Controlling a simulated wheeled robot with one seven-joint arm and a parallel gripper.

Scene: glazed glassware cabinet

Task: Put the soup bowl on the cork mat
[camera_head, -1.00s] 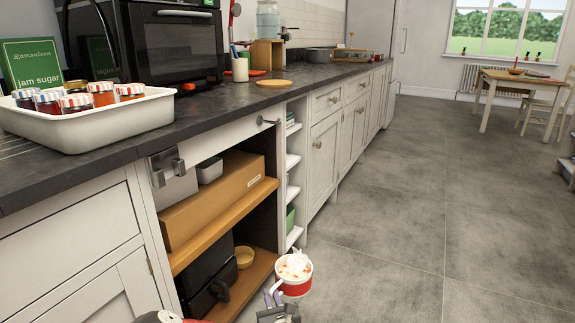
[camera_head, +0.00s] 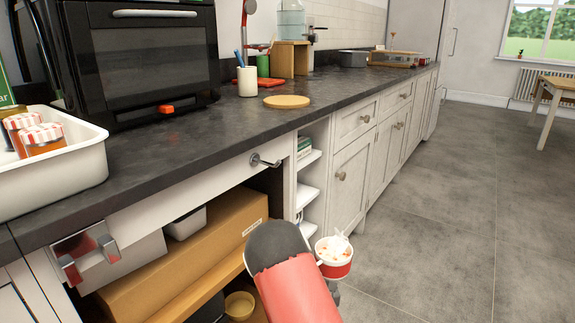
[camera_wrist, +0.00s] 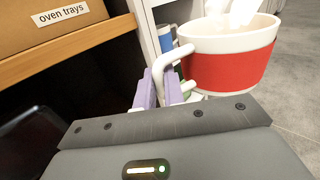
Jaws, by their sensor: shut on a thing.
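The soup bowl (camera_head: 335,268) is white with a broad red band and a handle, and has pale and orange contents. In the wrist view the bowl (camera_wrist: 225,68) is at the upper right, roughly upright. My gripper (camera_wrist: 160,88) has its purple fingers shut on the bowl's handle and holds it in the air in front of the cabinet. In the head view my arm hides most of the gripper. The cork mat (camera_head: 287,102) is a round tan disc lying flat on the dark worktop, above and left of the bowl in the picture. Its top is bare.
The worktop (camera_head: 215,130) has free room around the mat. A white cup with pens (camera_head: 247,82), a wooden box (camera_head: 288,60) and an oven (camera_head: 135,60) stand behind or left. A white tray with jars (camera_head: 75,168) is at left. Open shelves lie below the worktop edge.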

